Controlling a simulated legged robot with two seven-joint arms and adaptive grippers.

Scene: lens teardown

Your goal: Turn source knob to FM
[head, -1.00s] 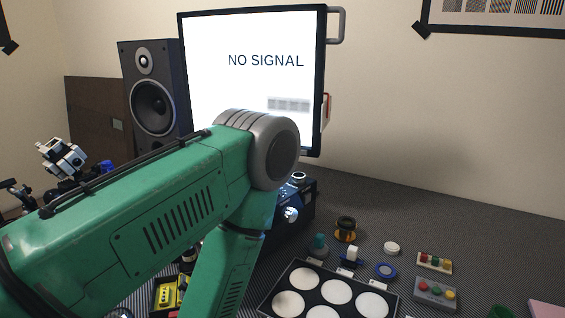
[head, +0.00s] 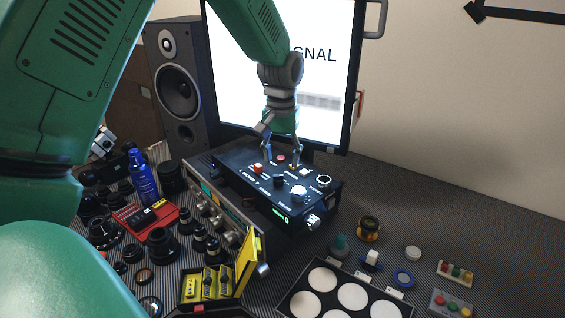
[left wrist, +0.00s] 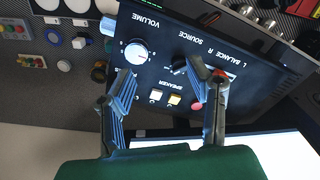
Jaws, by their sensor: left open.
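The source knob (head: 279,181) is a small black knob on the top panel of a black box-shaped unit (head: 240,182). In the left wrist view the source knob (left wrist: 180,66) sits by the SOURCE label, close to one finger. My left gripper (head: 282,160) is open above the panel's far side, its fingers pointing down and spread. In the left wrist view the gripper (left wrist: 163,68) shows nothing held. I cannot tell whether a finger touches the knob. The FM mark is not readable. My right gripper is not in view.
A white volume knob (head: 299,194) and a red knob (head: 257,169) flank the source knob. The monitor (head: 335,105) stands behind the unit. A speaker (head: 178,85), a blue bottle (head: 143,178) and several lens parts crowd the left. A tray with white discs (head: 323,279) lies in front.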

